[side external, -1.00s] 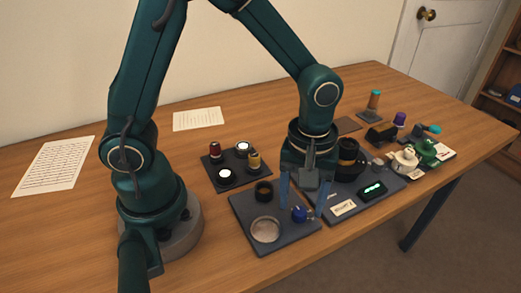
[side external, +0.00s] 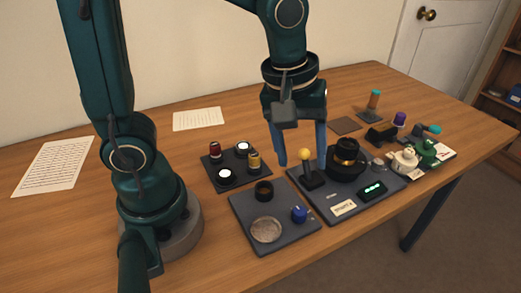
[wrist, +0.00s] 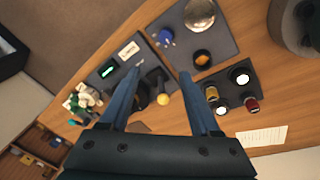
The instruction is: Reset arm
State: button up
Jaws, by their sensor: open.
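My gripper (side external: 303,152) is open and empty, raised above the work trays with its blue fingers pointing down. In the wrist view its two fingers (wrist: 155,85) are spread wide with nothing held between them. Below and in front of it in the side view is a yellow-topped joystick (side external: 305,154) on a dark tray (side external: 335,212). The joystick's yellow ball also shows between the fingers in the wrist view (wrist: 163,99). A black round device with a gold ring (side external: 346,150) stands on the same tray, right of the gripper.
A front tray (side external: 245,213) holds a round silver dish (side external: 266,230), a black ring (side external: 264,191) and a blue knob (side external: 299,214). A tray behind (side external: 236,180) holds several small cylinders. Figurines (side external: 405,159) stand at right.

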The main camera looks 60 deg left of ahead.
jog(key=s+a+r+m+t, duration=0.3)
jog(key=s+a+m, duration=0.1)
jog(key=s+m, duration=0.3)
jog(key=shift+s+m, duration=0.25)
jog(key=shift+m, duration=0.95)
